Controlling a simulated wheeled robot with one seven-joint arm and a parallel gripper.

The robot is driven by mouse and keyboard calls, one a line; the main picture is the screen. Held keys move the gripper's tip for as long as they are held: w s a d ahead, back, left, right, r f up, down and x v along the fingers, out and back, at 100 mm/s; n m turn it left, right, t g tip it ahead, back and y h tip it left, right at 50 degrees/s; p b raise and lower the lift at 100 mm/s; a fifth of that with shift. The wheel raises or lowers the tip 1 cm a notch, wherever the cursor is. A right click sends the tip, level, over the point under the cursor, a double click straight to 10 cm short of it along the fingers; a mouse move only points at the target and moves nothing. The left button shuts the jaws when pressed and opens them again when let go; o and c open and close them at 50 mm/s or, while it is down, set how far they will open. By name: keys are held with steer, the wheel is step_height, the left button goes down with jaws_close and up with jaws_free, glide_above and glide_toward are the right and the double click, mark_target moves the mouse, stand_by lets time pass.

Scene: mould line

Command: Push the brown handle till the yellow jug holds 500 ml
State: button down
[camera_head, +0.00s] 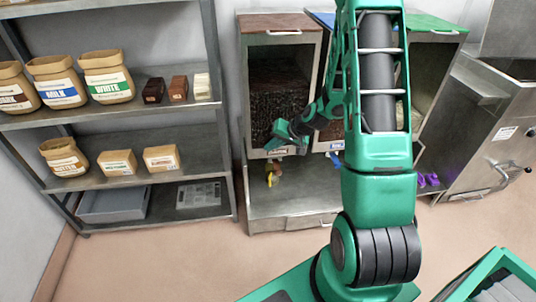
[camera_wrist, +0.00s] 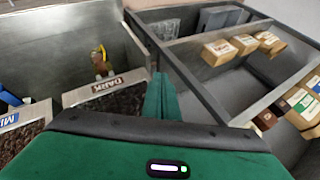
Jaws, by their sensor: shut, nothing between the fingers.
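The brown handle (camera_head: 278,168) hangs under the left dispenser bin in the head view and is small there. It also shows in the wrist view (camera_wrist: 101,67). The yellow jug (camera_head: 270,180) is just below it on the metal shelf; only a small yellow part of it shows in the wrist view (camera_wrist: 101,48). How full the jug is cannot be seen. My gripper (camera_head: 275,145) is shut and empty, in front of the lower part of the dark bin, above the handle and apart from it. Its green fingers (camera_wrist: 160,98) show together in the wrist view.
The dark chip bin (camera_head: 278,95) has a label at its lower edge. Blue (camera_head: 336,160) and purple (camera_head: 428,180) parts sit under the bins to the right. A metal rack (camera_head: 150,120) with bags and boxes stands left. The floor in front is clear.

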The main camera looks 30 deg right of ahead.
steer(key=s+r+g+h, duration=0.1)
steer(key=s+r+g, duration=0.1)
steer(key=s+r, duration=0.5)
steer(key=s+r+g+h, duration=0.1)
steer(key=s+r, duration=0.6)
steer(key=s, duration=1)
steer(key=s+r+g+h, duration=0.1)
steer(key=s+r+g, duration=0.3)
steer(key=s+r, duration=0.4)
steer(key=s, duration=0.4)
steer(key=shift+d, duration=0.25)
steer(key=shift+s+r, duration=0.1)
